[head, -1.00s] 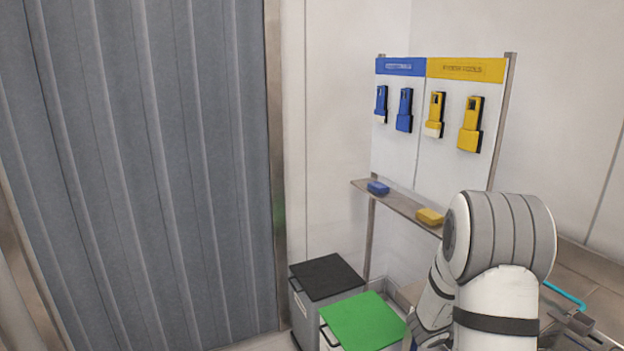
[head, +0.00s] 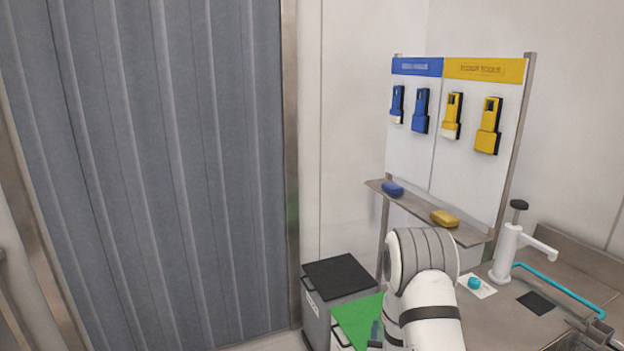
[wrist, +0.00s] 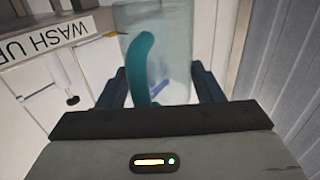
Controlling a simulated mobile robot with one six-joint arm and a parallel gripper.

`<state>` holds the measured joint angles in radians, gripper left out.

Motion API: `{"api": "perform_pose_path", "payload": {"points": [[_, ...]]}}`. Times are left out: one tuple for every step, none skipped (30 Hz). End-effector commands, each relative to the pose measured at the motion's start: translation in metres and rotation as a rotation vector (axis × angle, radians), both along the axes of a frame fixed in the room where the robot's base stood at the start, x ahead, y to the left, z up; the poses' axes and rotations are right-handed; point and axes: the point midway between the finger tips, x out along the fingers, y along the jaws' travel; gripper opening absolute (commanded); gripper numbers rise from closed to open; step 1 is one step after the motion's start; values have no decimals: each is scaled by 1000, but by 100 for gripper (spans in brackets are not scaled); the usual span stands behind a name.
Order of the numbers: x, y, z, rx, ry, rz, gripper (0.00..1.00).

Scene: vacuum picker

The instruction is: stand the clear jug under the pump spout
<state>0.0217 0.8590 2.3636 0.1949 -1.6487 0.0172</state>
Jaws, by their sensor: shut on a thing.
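The clear jug (wrist: 178,45) with a curved teal handle (wrist: 140,65) is between the fingers of my gripper (wrist: 160,88) in the wrist view. The gripper is shut on it; its exact contact and the jug's tilt are hard to tell. In the head view my arm hides most of the gripper, and I cannot make out the jug. The white pump (head: 505,255) stands on the steel counter at the right, its spout (head: 540,249) pointing right. A black square (head: 536,302) lies on the counter below and near the spout.
A small teal piece (head: 474,283) sits on a white card left of the pump. A shelf (head: 425,213), a black-lidded bin (head: 338,272) and a green-lidded bin (head: 355,320) stand left.

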Motion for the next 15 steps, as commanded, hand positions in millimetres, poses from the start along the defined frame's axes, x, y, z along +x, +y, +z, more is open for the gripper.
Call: {"api": "perform_pose_path", "payload": {"points": [[5,14,-10,1,2,59,34],[7,21,-13,0,1,90,34],[10,29,-18,0,0,126,34],[12,34,-21,0,0,147,34],[14,38,-23,0,-1,166,34],[15,43,-25,0,-1,187,34],[15,45,-26,0,-1,198,34],[13,47,-26,0,-1,207,34],[8,49,-24,0,0,216,34],[3,50,-22,0,0,219,34],[-2,50,-19,-1,-1,220,34],[-10,51,-15,0,0,221,34],[-15,50,-13,0,0,221,34],[-19,50,-10,-1,-1,220,34],[-24,50,-8,-1,-1,220,34]]}}
